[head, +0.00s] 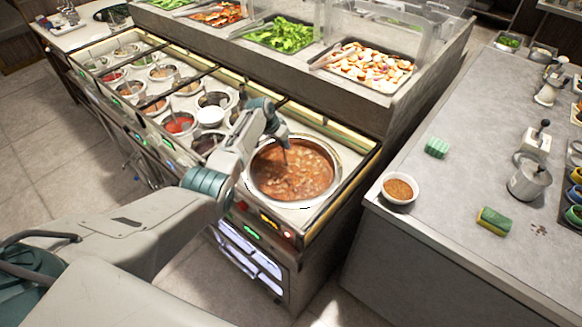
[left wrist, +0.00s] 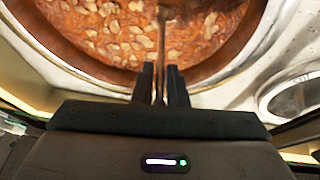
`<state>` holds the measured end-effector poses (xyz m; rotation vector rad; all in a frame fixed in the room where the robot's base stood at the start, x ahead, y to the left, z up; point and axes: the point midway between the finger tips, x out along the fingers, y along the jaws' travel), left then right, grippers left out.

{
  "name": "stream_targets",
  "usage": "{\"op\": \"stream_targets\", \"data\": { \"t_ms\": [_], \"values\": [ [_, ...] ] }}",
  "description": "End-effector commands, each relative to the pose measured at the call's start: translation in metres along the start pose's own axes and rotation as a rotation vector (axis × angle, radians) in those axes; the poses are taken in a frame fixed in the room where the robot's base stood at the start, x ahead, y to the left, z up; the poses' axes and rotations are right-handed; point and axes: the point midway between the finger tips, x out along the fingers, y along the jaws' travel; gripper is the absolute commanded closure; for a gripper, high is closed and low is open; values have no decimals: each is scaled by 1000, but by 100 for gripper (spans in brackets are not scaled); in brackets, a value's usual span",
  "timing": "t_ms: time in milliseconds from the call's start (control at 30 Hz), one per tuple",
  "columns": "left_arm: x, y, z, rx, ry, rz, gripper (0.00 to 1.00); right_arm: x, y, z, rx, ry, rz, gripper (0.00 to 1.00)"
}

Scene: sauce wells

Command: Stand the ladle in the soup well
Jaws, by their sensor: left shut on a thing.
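The soup well (head: 300,181) is a large round pot of reddish-brown soup with pale pieces, at the right end of the lit counter. It also fills the top of the left wrist view (left wrist: 85,38). My left gripper (head: 286,143) is over the well's far left part. In the left wrist view its two dark fingers (left wrist: 160,85) are shut on the thin metal handle of the ladle (left wrist: 161,30). The handle runs from the fingers toward the soup. The ladle's bowl is hidden, so I cannot tell how deep it sits. My right gripper is not in view.
Small sauce wells, including a red one (head: 179,124) and a white one (head: 210,116), fill the counter to the left. Food trays (head: 367,66) stand behind a clear guard. A side counter at right holds a small bowl (head: 399,188) and sponges (head: 494,220).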

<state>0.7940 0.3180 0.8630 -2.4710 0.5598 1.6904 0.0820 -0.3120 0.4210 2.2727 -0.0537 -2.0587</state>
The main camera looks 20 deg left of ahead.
Motion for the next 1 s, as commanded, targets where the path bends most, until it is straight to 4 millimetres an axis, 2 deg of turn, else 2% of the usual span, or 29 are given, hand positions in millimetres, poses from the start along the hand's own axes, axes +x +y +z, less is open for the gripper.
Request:
{"op": "stream_targets", "data": {
  "t_ms": [133,1000],
  "values": [
    [6,1,3,0,1,-1,100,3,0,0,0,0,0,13],
    [10,1,5,-1,0,-1,100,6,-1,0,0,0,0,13]
  ]
}}
